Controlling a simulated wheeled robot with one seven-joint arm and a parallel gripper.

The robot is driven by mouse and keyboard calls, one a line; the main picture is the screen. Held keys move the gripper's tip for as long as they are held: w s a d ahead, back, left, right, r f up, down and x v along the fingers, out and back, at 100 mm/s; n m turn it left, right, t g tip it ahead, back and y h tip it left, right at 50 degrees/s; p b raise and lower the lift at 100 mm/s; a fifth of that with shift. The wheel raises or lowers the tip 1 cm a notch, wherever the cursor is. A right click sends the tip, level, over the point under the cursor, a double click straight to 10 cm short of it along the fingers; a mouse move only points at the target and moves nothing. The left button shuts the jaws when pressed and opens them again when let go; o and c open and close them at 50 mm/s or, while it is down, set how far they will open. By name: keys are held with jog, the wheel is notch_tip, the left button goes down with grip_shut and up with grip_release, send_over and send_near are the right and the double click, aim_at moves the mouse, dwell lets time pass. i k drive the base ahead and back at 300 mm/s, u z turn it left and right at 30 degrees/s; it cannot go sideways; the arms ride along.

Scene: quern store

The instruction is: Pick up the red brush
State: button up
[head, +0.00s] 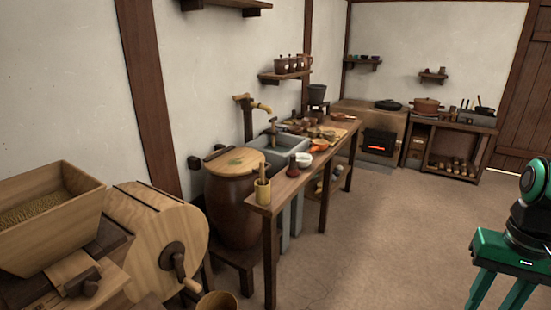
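A small dark red object (293,167), narrow above and wider below, stands near the front end of the long wooden table (262,197). It looks like the red brush, but it is too small to be sure. A wooden mortar-like cup (262,190) stands just left of it, and a white bowl (304,159) is just behind it. My green gripper (498,292) is at the lower right over the floor, far from the table. Its two fingers are apart and point down, with their tips cut off by the frame edge. Nothing shows between them.
A wooden mill (165,240) with a grain hopper (40,212) fills the left foreground. A large lidded barrel (232,205) stands beside the table, left of a grey sink (276,146). A lit stove (379,141) is at the back. The floor between is clear.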

aim_at(292, 171)
jog(key=z, duration=0.4)
jog(key=i, duration=2.55)
jog(key=u, duration=0.5)
